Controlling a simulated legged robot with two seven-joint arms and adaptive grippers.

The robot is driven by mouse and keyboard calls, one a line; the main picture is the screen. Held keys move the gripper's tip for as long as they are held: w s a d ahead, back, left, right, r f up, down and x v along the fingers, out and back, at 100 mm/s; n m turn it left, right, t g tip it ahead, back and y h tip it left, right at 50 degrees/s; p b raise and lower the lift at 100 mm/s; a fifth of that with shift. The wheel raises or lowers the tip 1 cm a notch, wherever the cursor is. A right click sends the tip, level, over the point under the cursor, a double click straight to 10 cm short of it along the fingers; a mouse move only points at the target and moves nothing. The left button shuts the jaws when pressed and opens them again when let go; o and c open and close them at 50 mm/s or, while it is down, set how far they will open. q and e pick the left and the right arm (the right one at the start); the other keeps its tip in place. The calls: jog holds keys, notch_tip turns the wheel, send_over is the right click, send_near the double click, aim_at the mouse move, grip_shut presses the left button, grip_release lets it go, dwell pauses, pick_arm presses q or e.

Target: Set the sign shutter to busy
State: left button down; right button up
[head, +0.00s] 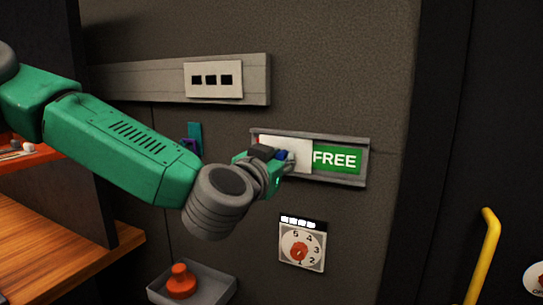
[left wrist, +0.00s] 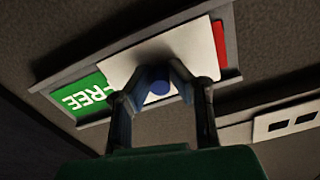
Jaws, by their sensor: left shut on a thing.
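The sign (head: 364,160) is a grey framed panel on the wall in the head view. Its green FREE field (head: 336,159) shows at the right, and its white sliding shutter (head: 301,147) covers most of the left part. In the left wrist view, a red strip (left wrist: 219,45) shows past one edge of the shutter (left wrist: 120,63), and part of the green FREE field (left wrist: 88,97) past the other. My left gripper (left wrist: 158,84) is shut on the blue knob (left wrist: 159,88) of the shutter; it also shows in the head view (head: 287,160). My right gripper is not in view.
A dial panel (head: 302,244) with numbers is below the sign. A grey tray (head: 218,290) with a red knob (head: 181,281) is at the lower left. A switch plate (head: 213,79) is above. A yellow handle (head: 483,258) is at the right.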

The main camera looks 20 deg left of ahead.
pick_arm(q)
jog(key=d+p, duration=0.1)
jog(key=d, duration=0.4)
jog(key=d+p, duration=0.1)
jog(key=d, duration=0.4)
jog(key=shift+s+d+r, duration=0.15)
jog(key=shift+s+d, duration=0.05)
jog(key=shift+a, duration=0.3)
jog(key=c, duration=1.5)
grip_release()
jog(key=shift+d, duration=0.5)
jog(key=shift+s+a, duration=0.1)
jog(key=shift+s, duration=0.3)
send_near(339, 160)
jog(key=s, duration=0.5)
jog(key=shift+w, duration=0.1)
